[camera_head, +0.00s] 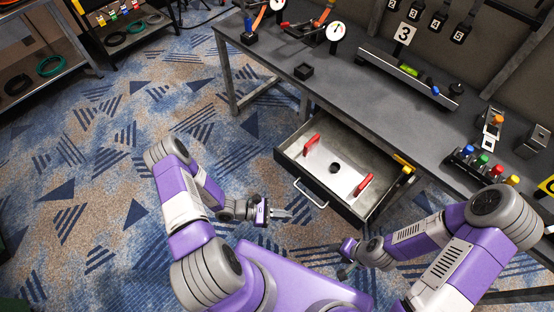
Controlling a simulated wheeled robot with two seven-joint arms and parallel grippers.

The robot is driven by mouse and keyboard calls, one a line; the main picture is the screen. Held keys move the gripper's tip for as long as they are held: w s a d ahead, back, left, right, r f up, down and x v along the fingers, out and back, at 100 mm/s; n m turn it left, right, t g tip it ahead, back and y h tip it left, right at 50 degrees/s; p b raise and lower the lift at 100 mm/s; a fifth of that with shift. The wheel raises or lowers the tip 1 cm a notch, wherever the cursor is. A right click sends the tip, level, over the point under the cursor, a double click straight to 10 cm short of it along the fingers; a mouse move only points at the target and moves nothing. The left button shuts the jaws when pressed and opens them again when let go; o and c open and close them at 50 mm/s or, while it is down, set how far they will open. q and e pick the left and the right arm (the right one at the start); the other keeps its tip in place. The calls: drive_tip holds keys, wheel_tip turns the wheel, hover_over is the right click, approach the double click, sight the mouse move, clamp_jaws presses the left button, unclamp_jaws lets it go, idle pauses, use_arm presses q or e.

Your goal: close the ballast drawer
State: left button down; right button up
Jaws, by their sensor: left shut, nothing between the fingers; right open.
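The ballast drawer (345,208) is pulled out from under the grey workbench (375,105). Its front carries a pale bar handle (311,194). Inside lies a light plate with two red grips (312,141) and a dark round spot. My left gripper (288,214) is shut and empty, left of the drawer front and apart from the handle. My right gripper (344,273) is open, below the drawer's near corner in the picture and apart from it. Its fingers are small and partly hard to make out.
A yellow-tipped part (404,163) is at the drawer's right side. Shelves stand at upper left. Carpet left of the drawer is clear.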

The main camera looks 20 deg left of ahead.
use_arm(q)
drive_tip(key=w+a+n+t+y, duration=0.4)
drive_tip(key=w+a+n+t, duration=0.15)
drive_tip(key=a+t, duration=0.3)
drive_tip(key=n+t+y, duration=0.3)
drive_tip(key=n+y, duration=0.1)
approach(283, 155)
drive_tip(key=shift+g, duration=0.25)
drive_tip(key=b+x, duration=0.2)
drive_tip(key=x, duration=0.3)
drive_tip(key=shift+w+d+r, duration=0.1)
drive_tip(key=shift+w+d, duration=0.05)
drive_tip(key=shift+w, duration=0.15)
drive_tip(key=shift+w+d+r, duration=0.1)
drive_tip(key=shift+w+d, duration=0.05)
drive_tip(key=shift+w, duration=0.35)
